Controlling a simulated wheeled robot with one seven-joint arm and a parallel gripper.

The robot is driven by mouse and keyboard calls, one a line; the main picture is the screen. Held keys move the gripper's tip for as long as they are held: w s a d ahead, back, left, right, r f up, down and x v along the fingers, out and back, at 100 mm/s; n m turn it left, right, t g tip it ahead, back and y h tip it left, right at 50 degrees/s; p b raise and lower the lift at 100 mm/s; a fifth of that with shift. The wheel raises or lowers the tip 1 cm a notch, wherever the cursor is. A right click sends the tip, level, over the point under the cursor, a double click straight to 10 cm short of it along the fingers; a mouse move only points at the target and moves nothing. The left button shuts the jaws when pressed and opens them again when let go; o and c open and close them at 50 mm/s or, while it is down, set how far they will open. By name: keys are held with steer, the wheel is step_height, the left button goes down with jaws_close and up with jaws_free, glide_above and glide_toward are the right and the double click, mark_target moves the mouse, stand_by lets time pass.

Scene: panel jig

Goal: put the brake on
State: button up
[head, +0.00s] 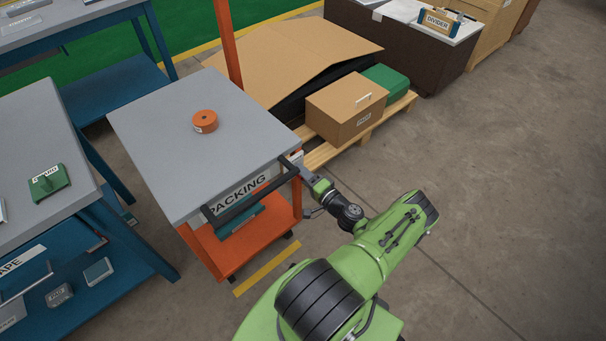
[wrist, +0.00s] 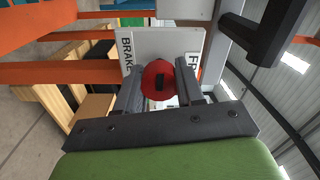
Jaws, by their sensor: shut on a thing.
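The cart (head: 165,155) has a grey top, an orange frame, a PACKING sign (head: 240,192) and a black push handle (head: 235,212). My gripper (head: 296,162) is at the cart's right corner, by the end of the handle. In the wrist view its two grey fingers (wrist: 160,88) are shut on a round red knob (wrist: 158,76) with a dark mark. Behind the knob is a pale plate (wrist: 155,42) with BRAKE lettered on the left and a partly hidden label starting FR on the right. The knob sits between the two labels; its setting is unclear.
An orange roll (head: 204,121) lies on the cart top. A pallet (head: 333,151) with a cardboard box (head: 345,110) and a green box (head: 387,83) stands just behind the gripper. Blue benches (head: 100,215) stand at left. The floor at right is clear.

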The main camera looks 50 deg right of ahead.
steer(key=shift+n, duration=0.3)
stand_by(0.4)
steer(key=o, duration=1)
steer(key=shift+o, duration=0.2)
steer(key=p+v, duration=0.2)
steer(key=v, duration=1.4)
steer(key=shift+w, duration=0.1)
